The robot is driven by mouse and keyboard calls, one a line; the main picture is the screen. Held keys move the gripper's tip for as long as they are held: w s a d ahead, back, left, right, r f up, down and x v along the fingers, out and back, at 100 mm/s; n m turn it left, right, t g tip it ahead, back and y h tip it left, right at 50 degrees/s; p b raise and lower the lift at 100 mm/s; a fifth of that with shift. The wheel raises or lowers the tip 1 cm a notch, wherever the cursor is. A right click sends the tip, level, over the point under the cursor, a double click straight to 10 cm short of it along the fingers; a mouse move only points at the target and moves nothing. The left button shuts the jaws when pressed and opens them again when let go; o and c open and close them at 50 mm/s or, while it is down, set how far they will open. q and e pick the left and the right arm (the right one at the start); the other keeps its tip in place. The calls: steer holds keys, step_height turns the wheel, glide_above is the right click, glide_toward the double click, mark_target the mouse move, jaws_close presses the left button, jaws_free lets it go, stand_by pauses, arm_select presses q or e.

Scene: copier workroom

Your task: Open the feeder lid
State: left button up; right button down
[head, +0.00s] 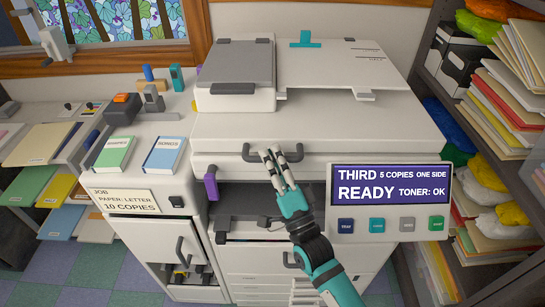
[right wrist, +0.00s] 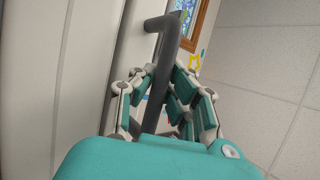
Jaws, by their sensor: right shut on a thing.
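The copier (head: 310,132) stands in front of me, with the document feeder on its top left. The feeder's grey lid (head: 238,62) lies flat and closed, with a dark handle (head: 232,88) on its front edge. My right gripper (head: 273,160) is lower, at the front of the wide white lid, shut on that lid's dark bar handle (head: 254,156). The right wrist view shows the handle (right wrist: 168,45) running between the fingers (right wrist: 160,95). The wide lid looks closed. My left gripper is not in view.
A display panel (head: 390,186) reading READY stands right of my right arm. A shelf of paper stacks (head: 505,100) is close on the right. Green and blue books (head: 165,155) lie on the left cabinet top. A purple lever (head: 211,186) sits left of the gripper.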

stand_by(0.3)
step_height(320, 180, up, 16)
steer(key=w+p, duration=0.1)
steer(key=p, duration=1)
steer(key=shift+w+r, duration=0.25)
steer(key=shift+w, duration=0.15)
steer(key=c, duration=1.3)
jaws_free()
steer(key=shift+s, duration=0.15)
